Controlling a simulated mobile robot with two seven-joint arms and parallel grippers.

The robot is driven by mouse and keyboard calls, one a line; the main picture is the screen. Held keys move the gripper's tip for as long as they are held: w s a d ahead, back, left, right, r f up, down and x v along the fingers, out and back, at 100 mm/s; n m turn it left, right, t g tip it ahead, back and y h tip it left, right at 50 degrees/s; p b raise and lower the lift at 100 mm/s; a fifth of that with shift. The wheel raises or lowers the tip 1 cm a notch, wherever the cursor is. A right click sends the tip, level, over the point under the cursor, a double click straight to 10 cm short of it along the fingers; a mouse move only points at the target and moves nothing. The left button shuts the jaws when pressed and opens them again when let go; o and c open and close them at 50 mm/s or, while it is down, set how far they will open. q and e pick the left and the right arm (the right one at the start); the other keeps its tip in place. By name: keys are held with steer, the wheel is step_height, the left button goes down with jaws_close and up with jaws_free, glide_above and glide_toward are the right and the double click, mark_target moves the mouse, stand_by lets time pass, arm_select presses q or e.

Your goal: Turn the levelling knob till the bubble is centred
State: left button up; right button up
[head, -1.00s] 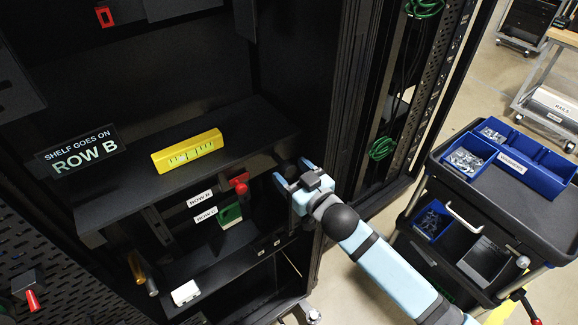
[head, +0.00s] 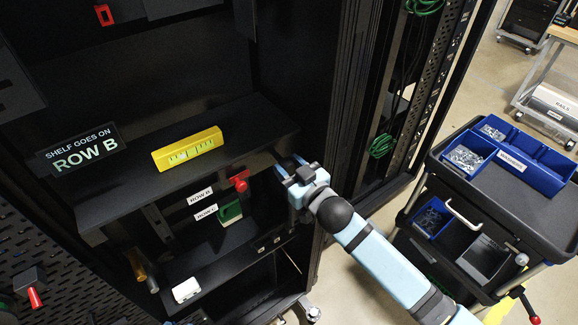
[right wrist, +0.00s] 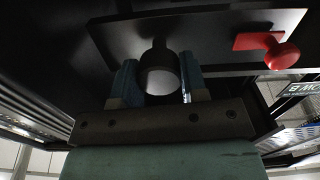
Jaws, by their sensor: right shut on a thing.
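A yellow spirit level (head: 188,149) lies on the black shelf (head: 120,200) in the head view. Its pale vial faces up, but the bubble is too small to place surely. My right gripper (head: 291,165) is at the shelf's right front corner in the head view. In the right wrist view its blue fingers (right wrist: 159,82) are closed on both sides of a dark round knob (right wrist: 159,68) under the shelf plate. The knob is hidden in the head view. My left gripper is not in view.
A red knob (head: 241,184) sits under the shelf's front edge, left of my right gripper; it also shows in the right wrist view (right wrist: 281,55). A green piece (head: 230,212) is below it. A sign (head: 82,150) reads "Shelf goes on row B". A cart (head: 515,215) with blue bins stands right.

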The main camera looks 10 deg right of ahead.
steer(key=shift+n+p, duration=0.45)
steer(key=shift+n, duration=0.75)
steer(key=n, duration=0.2)
steer(key=shift+n+p, duration=0.35)
steer(key=shift+n, duration=0.05)
steer(key=n+p, duration=0.1)
steer(key=n, duration=0.5)
steer(key=shift+a, duration=0.1)
steer(key=shift+f, duration=0.1)
steer(key=o, duration=0.9)
steer(key=shift+o, duration=0.2)
steer(key=shift+s, duration=0.15)
